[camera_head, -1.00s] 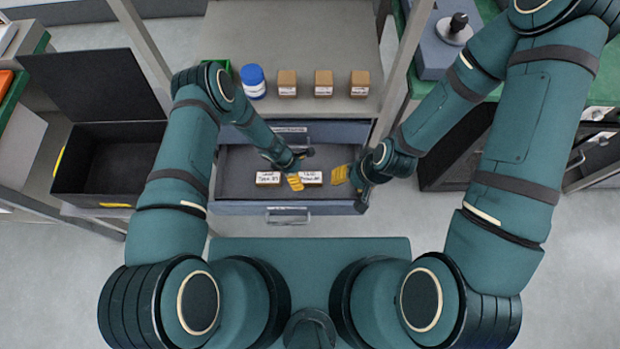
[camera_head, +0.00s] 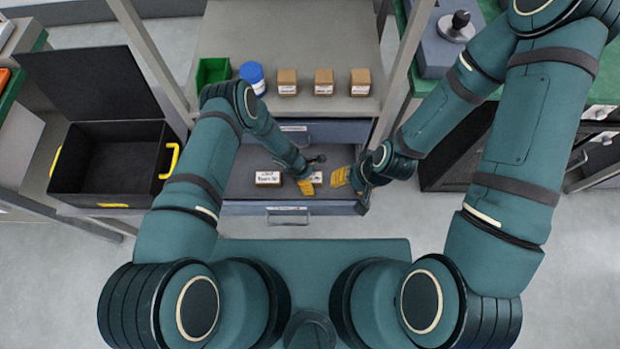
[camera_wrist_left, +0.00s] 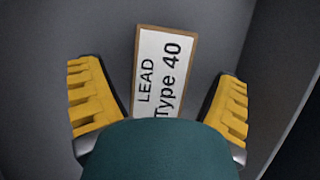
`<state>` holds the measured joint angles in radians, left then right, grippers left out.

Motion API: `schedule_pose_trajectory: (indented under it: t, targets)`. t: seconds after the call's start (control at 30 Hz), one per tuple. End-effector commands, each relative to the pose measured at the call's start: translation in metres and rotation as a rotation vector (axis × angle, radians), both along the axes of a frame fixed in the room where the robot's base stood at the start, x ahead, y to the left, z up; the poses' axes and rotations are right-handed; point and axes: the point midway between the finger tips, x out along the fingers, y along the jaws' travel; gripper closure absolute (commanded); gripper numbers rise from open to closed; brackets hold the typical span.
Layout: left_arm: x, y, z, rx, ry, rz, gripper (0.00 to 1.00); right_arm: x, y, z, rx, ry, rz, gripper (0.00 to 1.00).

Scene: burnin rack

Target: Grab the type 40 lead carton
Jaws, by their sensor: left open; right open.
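The type 40 lead carton (camera_wrist_left: 163,75) is brown with a white label reading "LEAD Type 40" in the left wrist view. It lies between the two yellow fingers of my open left gripper (camera_wrist_left: 160,108), and my wrist hides its lower part. In the head view a carton (camera_head: 318,178) is mostly hidden by my left gripper (camera_head: 308,174) in the open drawer (camera_head: 235,185). Another labelled carton (camera_head: 268,178) lies to its left; its label is too small to read surely. My right gripper (camera_head: 350,184) is open and empty at the drawer's right side.
Above the drawer, a shelf (camera_head: 320,50) holds a green bin (camera_head: 212,71), a blue-lidded jar (camera_head: 252,76) and three small brown boxes (camera_head: 323,82). An open black case (camera_head: 108,132) with yellow handles stands at left. The drawer's side wall is close to my left gripper's right finger.

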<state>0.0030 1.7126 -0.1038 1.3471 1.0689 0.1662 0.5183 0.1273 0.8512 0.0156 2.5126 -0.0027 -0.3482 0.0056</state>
Motion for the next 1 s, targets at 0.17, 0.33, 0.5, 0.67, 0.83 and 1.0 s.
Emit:
schedule_pose_trajectory:
  t: [0.17, 0.33, 0.5, 0.67, 0.83, 1.0]
  targets:
    - [0.0001, 0.0000, -0.0012, 0.000, 0.000, 0.000, 0.11, 0.0001, 0.0000, -0.0020, 0.000, 0.000, 0.000, 0.53]
    - [0.0001, 0.0001, -0.0026, 0.000, 0.000, 0.001, 0.11, 0.0000, 0.0000, -0.0045, 0.000, 0.000, 0.000, 0.53]
    - [0.0001, 0.0001, -0.0039, 0.000, 0.000, 0.001, 0.11, 0.0001, 0.0000, -0.0068, 0.000, 0.000, 0.000, 0.53]
    - [0.0000, 0.0001, -0.0050, 0.000, 0.000, 0.000, 0.11, 0.0001, -0.0001, -0.0089, 0.000, 0.000, 0.000, 0.53]
    - [0.0000, 0.0000, -0.0051, 0.000, 0.000, 0.000, 0.11, 0.0000, 0.0000, -0.0096, 0.000, 0.000, 0.000, 0.53]
    - [0.0000, 0.0001, -0.0049, 0.000, 0.000, 0.000, 0.11, 0.0001, 0.0000, -0.0093, 0.000, 0.000, 0.000, 0.53]
